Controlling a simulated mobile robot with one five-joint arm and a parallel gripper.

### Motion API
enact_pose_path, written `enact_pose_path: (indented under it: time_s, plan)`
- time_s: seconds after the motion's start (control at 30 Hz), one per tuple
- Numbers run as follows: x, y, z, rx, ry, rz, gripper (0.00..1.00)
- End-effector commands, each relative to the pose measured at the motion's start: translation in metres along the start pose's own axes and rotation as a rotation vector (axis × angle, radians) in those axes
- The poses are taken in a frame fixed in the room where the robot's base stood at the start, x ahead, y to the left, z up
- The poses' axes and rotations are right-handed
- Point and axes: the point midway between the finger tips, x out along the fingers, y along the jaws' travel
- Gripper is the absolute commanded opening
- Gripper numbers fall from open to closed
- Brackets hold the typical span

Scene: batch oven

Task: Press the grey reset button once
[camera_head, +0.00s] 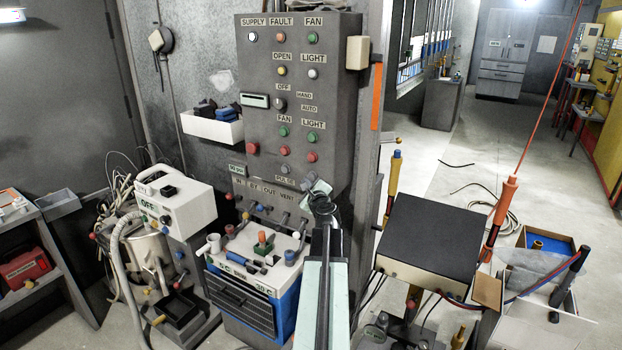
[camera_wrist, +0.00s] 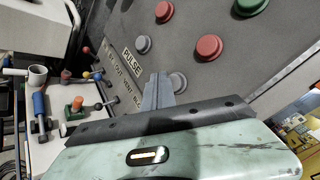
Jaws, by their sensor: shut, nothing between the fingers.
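My gripper (camera_head: 318,190) is shut and empty, in front of the lower part of the grey control panel (camera_head: 260,100). In the wrist view its fingertips (camera_wrist: 158,78) point at the panel just left of a round grey button (camera_wrist: 178,82). Whether they touch the panel or button, I cannot tell. A second grey button (camera_wrist: 143,44) sits above the PULSE label (camera_wrist: 131,61); it also shows in the head view (camera_head: 285,169). No reset label is readable, so which grey button is the reset is unclear.
Red buttons (camera_wrist: 210,47) and a green button (camera_wrist: 250,5) sit near the grey ones. Small valve levers (camera_head: 262,208) project below the panel. A blue-and-white unit (camera_head: 245,300) stands beneath, and a black-topped box (camera_head: 430,230) stands to the right.

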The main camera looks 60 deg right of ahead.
Motion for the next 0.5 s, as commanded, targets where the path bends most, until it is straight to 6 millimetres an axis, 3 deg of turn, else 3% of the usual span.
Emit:
enact_pose_path:
  time_s: [0.5]
  plan:
    - [0.006, -0.0045, -0.0043, 0.0, 0.0, 0.0, 0.0]
